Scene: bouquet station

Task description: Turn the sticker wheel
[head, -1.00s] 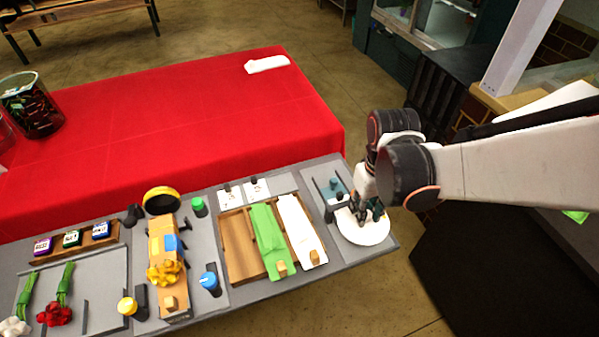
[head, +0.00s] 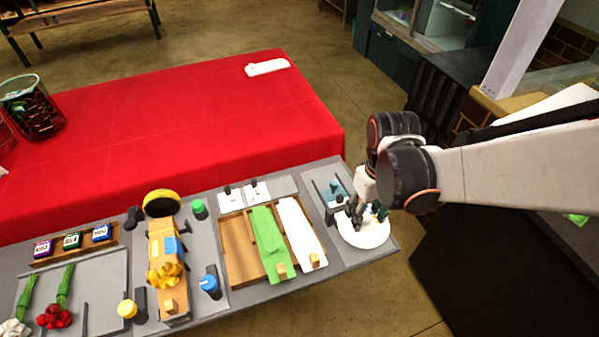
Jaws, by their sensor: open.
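The sticker wheel (head: 362,236) is a round white disc at the right end of the grey station. Small dark and coloured marks show near its far edge, partly hidden by my gripper. My gripper (head: 362,217) is open over the far part of the wheel, with its dark fingers pointing down. I cannot tell whether the fingers touch the wheel. A dark bracket (head: 332,213) stands at the wheel's left side.
Left of the wheel is a wooden tray (head: 240,250) with green and white wrapped pieces. Further left are a yellow device (head: 166,260), knobs, small bottles and flowers. A red-covered table (head: 190,130) lies behind the station.

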